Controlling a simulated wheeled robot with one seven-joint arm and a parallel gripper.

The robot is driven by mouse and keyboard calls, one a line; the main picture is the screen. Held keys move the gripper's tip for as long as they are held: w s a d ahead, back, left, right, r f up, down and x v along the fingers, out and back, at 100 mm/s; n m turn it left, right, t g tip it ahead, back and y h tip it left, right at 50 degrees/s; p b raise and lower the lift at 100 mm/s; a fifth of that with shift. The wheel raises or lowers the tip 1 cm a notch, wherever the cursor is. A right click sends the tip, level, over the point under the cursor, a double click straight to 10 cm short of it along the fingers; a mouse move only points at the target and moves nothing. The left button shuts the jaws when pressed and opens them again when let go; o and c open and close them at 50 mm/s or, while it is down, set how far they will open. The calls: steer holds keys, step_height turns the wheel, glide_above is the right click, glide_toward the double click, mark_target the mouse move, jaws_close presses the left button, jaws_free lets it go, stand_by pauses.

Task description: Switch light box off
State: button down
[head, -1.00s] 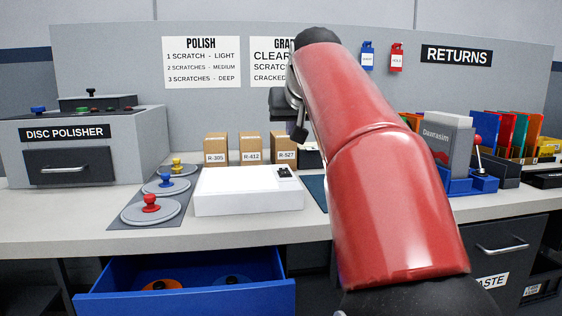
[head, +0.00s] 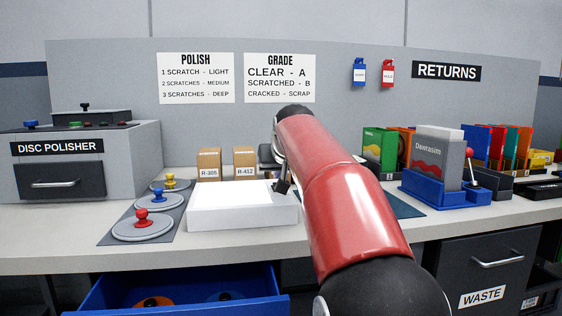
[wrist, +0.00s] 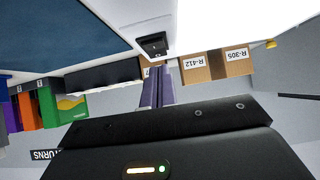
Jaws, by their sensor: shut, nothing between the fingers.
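The white light box (head: 240,214) sits on the counter left of my arm, its top bright white. It also fills the upper part of the wrist view (wrist: 230,18), which is upside down. Its small black rocker switch (wrist: 152,42) shows at the box's corner in the wrist view. In the head view my arm and gripper cover the switch. My gripper (wrist: 158,74) is shut and empty, its fingertips close to the switch in the wrist view. In the head view the gripper (head: 283,188) is at the box's right back corner. I cannot tell whether it touches.
Cardboard boxes (head: 209,164) stand behind the light box. Round polishing pads (head: 143,226) with coloured knobs lie to its left. A blue stand (head: 445,192) with a grey case is to the right. An open blue drawer (head: 180,298) juts out below the counter.

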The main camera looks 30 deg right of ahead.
steer(key=shift+f, duration=0.65)
steer(key=shift+w, duration=0.1)
steer(key=shift+f, duration=0.2)
steer(key=shift+w+d, duration=0.1)
steer(key=shift+w+d+r+p, duration=0.2)
steer(key=shift+w+r+p, duration=0.05)
steer(key=shift+w+p, duration=0.5)
